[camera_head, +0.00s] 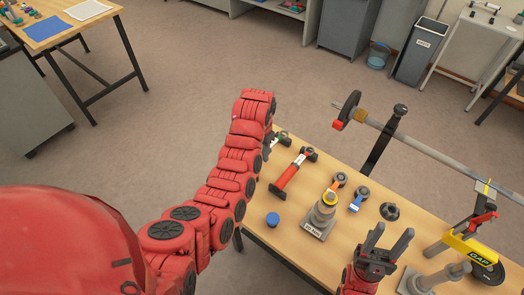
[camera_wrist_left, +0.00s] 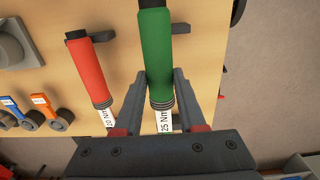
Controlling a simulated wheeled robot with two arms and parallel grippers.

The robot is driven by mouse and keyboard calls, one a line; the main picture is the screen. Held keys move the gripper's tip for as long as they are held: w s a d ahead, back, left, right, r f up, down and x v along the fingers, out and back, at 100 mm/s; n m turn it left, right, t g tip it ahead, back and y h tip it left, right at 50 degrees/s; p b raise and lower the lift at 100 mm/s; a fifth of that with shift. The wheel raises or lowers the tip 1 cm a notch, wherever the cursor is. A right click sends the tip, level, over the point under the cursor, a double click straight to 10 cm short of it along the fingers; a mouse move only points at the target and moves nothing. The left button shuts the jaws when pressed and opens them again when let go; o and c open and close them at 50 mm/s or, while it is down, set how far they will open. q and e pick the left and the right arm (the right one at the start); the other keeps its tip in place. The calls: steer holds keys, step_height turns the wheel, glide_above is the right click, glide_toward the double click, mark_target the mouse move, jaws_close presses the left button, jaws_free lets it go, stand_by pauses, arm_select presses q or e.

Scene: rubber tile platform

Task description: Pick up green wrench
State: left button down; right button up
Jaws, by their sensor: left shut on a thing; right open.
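The green wrench (camera_wrist_left: 155,50) has a thick green handle and a white label reading 25 Nm, in the middle of the left wrist view. My left gripper (camera_wrist_left: 166,85) is shut on it, one finger on each side near the labelled end. In the head view my left arm hides most of this gripper and the green wrench. A red wrench (camera_wrist_left: 88,72) labelled 20 Nm lies beside it on the table; it also shows in the head view (camera_head: 291,173). My right gripper (camera_head: 392,238) is open and empty over the near part of the table.
The wooden table (camera_head: 310,255) also holds a blue cap (camera_head: 273,219), a grey stand (camera_head: 320,222), an orange tool (camera_head: 339,181), a blue tool (camera_head: 358,200) and a black knob (camera_head: 389,211). A long metal bar (camera_head: 420,147) crosses above the table's far right side.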

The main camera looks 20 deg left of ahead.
arm_select(q)
steer(key=p, duration=0.1)
steer(key=s+r+p, duration=0.1)
steer(key=s+p, duration=0.1)
steer(key=shift+s+d+r, duration=0.1)
steer(key=shift+d+r, duration=0.05)
steer(key=shift+d, duration=0.1)
steer(key=s+d+p, duration=0.2)
steer(key=s+p, duration=0.3)
steer(key=s, duration=0.6)
steer(key=shift+p, duration=0.35)
